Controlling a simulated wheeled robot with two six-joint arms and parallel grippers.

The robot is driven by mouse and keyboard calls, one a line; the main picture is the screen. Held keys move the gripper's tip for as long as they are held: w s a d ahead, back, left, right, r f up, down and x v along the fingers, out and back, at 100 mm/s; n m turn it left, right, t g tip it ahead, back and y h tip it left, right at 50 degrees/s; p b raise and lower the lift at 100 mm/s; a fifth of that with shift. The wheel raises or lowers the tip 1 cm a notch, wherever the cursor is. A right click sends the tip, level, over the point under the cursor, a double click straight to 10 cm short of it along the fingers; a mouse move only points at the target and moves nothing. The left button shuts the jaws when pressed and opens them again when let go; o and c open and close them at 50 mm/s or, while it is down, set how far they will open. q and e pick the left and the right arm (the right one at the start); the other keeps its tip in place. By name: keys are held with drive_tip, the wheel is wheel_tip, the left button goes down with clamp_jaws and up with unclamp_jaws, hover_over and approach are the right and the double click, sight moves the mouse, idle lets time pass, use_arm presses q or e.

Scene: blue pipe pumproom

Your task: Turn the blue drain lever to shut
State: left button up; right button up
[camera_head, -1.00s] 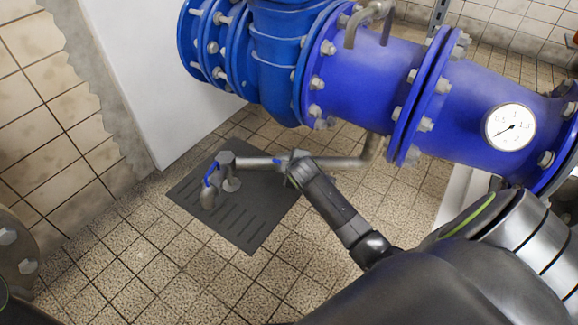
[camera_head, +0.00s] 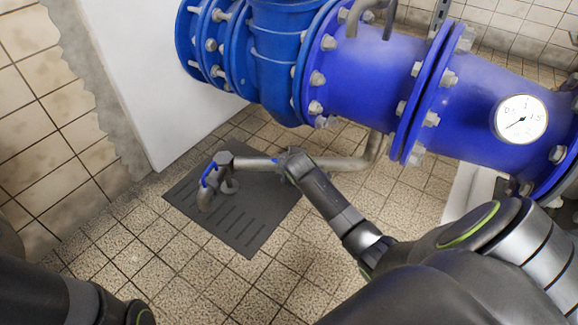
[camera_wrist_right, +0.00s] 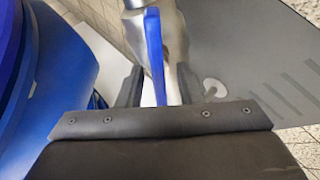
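The thin metal drain pipe (camera_head: 345,164) runs from under the big blue pipe to a down-turned spout (camera_head: 205,199) with a blue piece (camera_head: 209,174) on it. My right gripper (camera_head: 287,160) is at the middle of this pipe, where a small bit of blue (camera_head: 275,160) shows beside it. In the right wrist view the blue lever (camera_wrist_right: 155,55) stands between the two dark fingers of my right gripper (camera_wrist_right: 158,85), over the metal valve body. The fingers are apart, with gaps beside the lever. My left arm (camera_head: 70,300) enters at bottom left; its gripper is out of view.
The large blue flanged pipe (camera_head: 365,75) with a round gauge (camera_head: 520,119) crosses above and to the right. A dark floor grate (camera_head: 250,225) lies under the spout. A white wall panel (camera_head: 165,70) stands at left. Tiled floor around the grate is clear.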

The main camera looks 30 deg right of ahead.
clamp_jaws()
idle(0.3)
